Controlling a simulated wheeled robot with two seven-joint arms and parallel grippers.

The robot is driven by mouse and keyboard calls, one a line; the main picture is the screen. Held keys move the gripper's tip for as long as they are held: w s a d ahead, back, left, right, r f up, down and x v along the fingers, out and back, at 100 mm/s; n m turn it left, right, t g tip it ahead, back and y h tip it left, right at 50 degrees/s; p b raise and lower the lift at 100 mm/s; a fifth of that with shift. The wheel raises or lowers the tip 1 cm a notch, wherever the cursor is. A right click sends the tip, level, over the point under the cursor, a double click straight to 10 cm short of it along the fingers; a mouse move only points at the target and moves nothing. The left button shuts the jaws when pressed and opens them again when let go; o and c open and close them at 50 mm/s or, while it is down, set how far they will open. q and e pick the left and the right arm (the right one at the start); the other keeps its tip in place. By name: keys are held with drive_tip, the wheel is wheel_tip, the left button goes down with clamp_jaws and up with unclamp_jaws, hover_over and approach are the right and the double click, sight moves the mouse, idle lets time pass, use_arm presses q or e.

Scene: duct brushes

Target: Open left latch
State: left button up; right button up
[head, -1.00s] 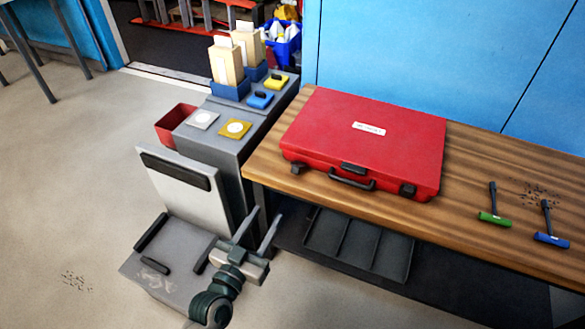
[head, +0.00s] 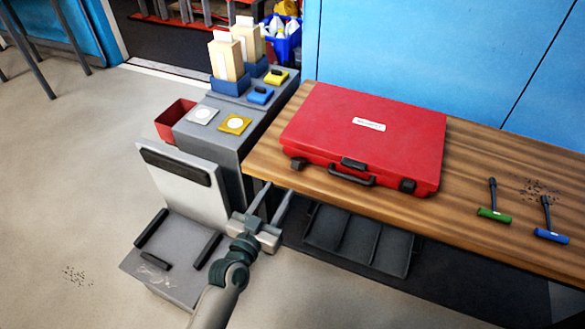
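A closed red case (head: 370,135) lies flat on the wooden bench, with a white label on its lid. Its front has a black left latch (head: 298,164), a black right latch (head: 407,186), and a black centre piece (head: 353,163) above a carrying handle (head: 350,178). The left latch looks shut, but it is small in the view. My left gripper (head: 279,190) is open and empty, its two fingers pointing up toward the bench's front edge. It is just below and left of the left latch, apart from it. My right gripper is not in view.
A grey cart (head: 230,130) with boxes and pads stands left of the bench. A dark tray (head: 355,238) sits under the bench.

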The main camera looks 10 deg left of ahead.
sight(295, 164)
use_arm(q)
drive_tip(key=x, duration=1)
drive_tip(key=shift+w, duration=0.1)
drive_tip(key=shift+f+b, duration=0.1)
drive_tip(key=shift+b, duration=0.2)
drive_tip(key=c, duration=0.7)
